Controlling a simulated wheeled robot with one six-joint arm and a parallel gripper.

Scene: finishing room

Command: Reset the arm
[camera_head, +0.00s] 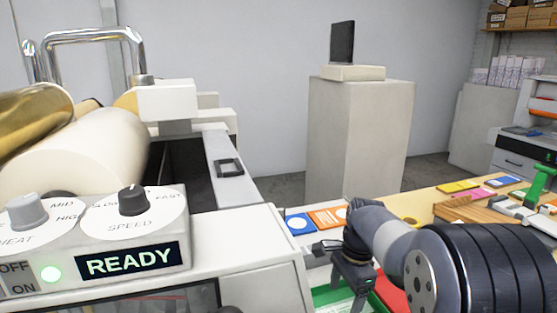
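My arm reaches in from the lower right, with its dark ribbed joint large in front. My gripper (354,283) hangs from the grey wrist and points down over the near part of the wooden table (425,205). I see nothing clearly held. Red and green items lie below and beside the gripper, partly hidden by it and the arm.
A laminating machine with a white roll (75,155) and a panel reading READY (130,260) fills the left. Blue and orange cards (327,217) lie close behind the gripper. A grey pedestal (360,140) stands behind.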

